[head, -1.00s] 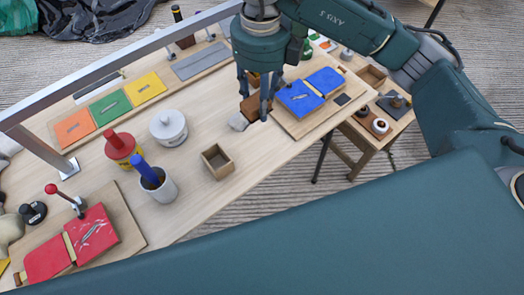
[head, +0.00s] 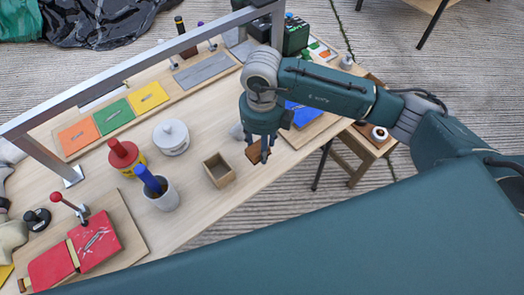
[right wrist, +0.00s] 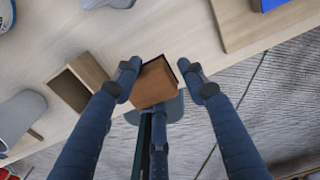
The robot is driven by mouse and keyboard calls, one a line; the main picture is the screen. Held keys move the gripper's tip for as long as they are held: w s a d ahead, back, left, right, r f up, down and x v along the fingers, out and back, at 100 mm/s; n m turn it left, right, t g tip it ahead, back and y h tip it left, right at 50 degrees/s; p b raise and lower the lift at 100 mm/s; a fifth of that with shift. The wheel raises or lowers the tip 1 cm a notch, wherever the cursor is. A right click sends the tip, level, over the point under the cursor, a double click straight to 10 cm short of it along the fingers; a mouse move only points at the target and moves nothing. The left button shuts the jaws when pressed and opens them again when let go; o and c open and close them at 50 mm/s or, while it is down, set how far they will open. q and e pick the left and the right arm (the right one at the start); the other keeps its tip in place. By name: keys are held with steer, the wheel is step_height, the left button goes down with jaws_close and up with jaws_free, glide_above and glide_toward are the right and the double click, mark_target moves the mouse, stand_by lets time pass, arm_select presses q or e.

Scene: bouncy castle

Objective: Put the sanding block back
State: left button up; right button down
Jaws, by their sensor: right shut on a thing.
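The sanding block, a brown block with a dark edge (head: 253,151), is held between the fingers of my right gripper (head: 262,148). In the right wrist view the block (right wrist: 154,86) sits between the fingertips of the gripper (right wrist: 160,80), which is shut on it. The block is just right of a small open wooden box (head: 218,170), apart from it, near the table's front edge. The box also shows in the right wrist view (right wrist: 77,86), left of the block; its visible inside looks empty. My left gripper is not in view.
A grey-white cup (head: 162,195) with a blue-handled tool and a red-lidded yellow tin (head: 126,157) stand left of the box. A white lidded pot (head: 171,137) is behind. A blue pad (head: 302,115) lies right, partly hidden by my arm. A metal rail (head: 150,65) crosses above the table.

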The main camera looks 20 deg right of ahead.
mark_target(260, 147)
step_height(260, 147, down, 4)
steer(key=shift+f+p, duration=0.2)
steer(key=shift+p, duration=0.1)
steer(key=shift+f+b, duration=0.35)
steer(key=shift+f, duration=0.05)
steer(key=c, duration=0.9)
jaws_free()
steer(key=shift+c, duration=0.2)
steer(key=shift+r, duration=0.1)
steer(key=shift+r+p, duration=0.1)
steer(key=shift+p, duration=0.35)
steer(key=shift+w+r+b, duration=0.15)
steer(key=shift+r+b, duration=0.2)
steer(key=shift+r, duration=0.05)
steer(key=r, duration=0.3)
steer(key=r+b, duration=0.1)
steer(key=r, duration=0.6)
steer(key=shift+s+a+b, duration=0.4)
steer(key=shift+f, duration=0.1)
